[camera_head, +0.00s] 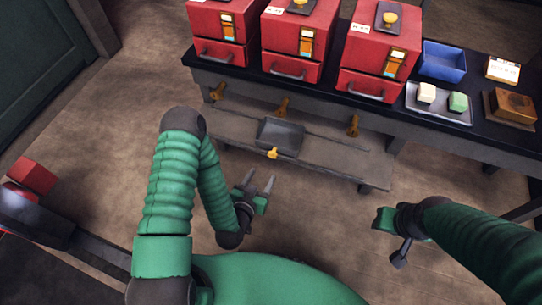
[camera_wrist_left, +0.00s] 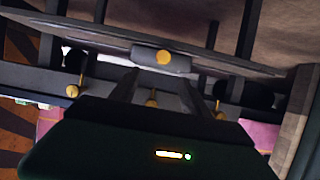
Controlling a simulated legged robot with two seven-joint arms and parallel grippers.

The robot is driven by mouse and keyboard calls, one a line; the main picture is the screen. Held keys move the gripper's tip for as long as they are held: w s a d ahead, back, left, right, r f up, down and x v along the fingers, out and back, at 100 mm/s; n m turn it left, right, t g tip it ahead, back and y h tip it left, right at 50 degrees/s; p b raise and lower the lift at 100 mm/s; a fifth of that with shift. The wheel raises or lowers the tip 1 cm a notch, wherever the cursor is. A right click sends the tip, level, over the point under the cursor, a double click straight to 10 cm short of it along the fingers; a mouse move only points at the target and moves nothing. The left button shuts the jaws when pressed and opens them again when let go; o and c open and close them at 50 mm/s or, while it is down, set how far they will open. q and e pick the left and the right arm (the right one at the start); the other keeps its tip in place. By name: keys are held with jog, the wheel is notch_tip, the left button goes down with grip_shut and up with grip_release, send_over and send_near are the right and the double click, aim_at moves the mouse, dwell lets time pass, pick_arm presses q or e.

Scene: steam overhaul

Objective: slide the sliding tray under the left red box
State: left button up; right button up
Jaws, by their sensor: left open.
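The sliding tray (camera_head: 281,137) is a dark grey shallow tray with a yellow knob (camera_head: 272,153) on its front. It sits on the low shelf below the bench, roughly under the middle red box (camera_head: 298,40). The left red box (camera_head: 226,33) stands on the bench to the left. My left gripper (camera_head: 261,183) is open and empty, in front of the shelf and just below the tray's knob. In the left wrist view the tray (camera_wrist_left: 162,59) and its knob show beyond the open fingers (camera_wrist_left: 168,85). My right gripper (camera_head: 392,232) is at the lower right; its jaws are unclear.
A right red box (camera_head: 381,48), a blue bin (camera_head: 442,62), a grey tray (camera_head: 439,104) with two small blocks, and a brown box (camera_head: 515,105) stand on the bench. Yellow handles hang below the bench edge. The shelf (camera_head: 228,130) is clear left of the tray.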

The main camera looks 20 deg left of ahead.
aim_at(272, 156)
pick_arm(q)
jog(key=b+x, duration=0.1)
jog(key=x, duration=0.3)
jog(key=b+x, duration=0.1)
jog(key=x, duration=0.3)
jog(key=b+x, duration=0.1)
jog(key=x, duration=0.3)
jog(key=shift+a+f+b, duration=0.4)
jog(key=shift+w+d, duration=0.15)
jog(key=shift+w, duration=0.3)
jog(key=shift+c, duration=0.7)
grip_shut()
